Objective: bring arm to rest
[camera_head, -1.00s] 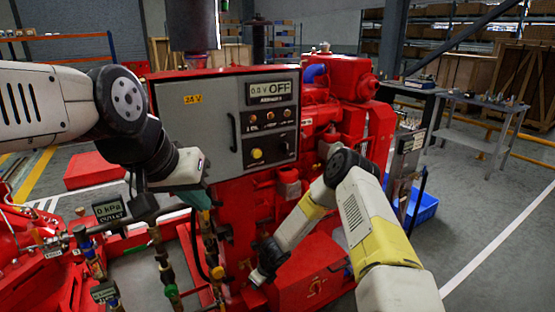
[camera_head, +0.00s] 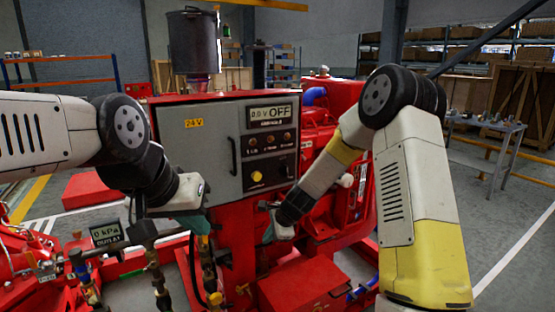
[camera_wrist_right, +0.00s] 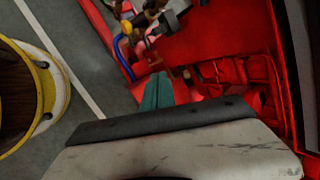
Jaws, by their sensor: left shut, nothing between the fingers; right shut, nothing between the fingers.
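My left gripper (camera_head: 203,222) hangs in front of the lower left part of the grey control panel (camera_head: 212,150); its teal fingers are shut and hold nothing. My right arm bends down from a raised elbow at the right. My right gripper (camera_head: 268,234) is in front of the red pumpset below the panel, with its fingertips partly hard to make out. In the right wrist view its teal fingers (camera_wrist_right: 157,92) are together and empty, above red machine parts. I cannot tell its exact gap to the red parts.
The red pumpset (camera_head: 300,283) fills the middle, with a grey tank (camera_head: 194,42) on top. Pipes and a pressure display (camera_head: 107,233) stand at the lower left. A metal table (camera_head: 495,135) is at the right. Grey floor (camera_head: 515,265) at the right is clear.

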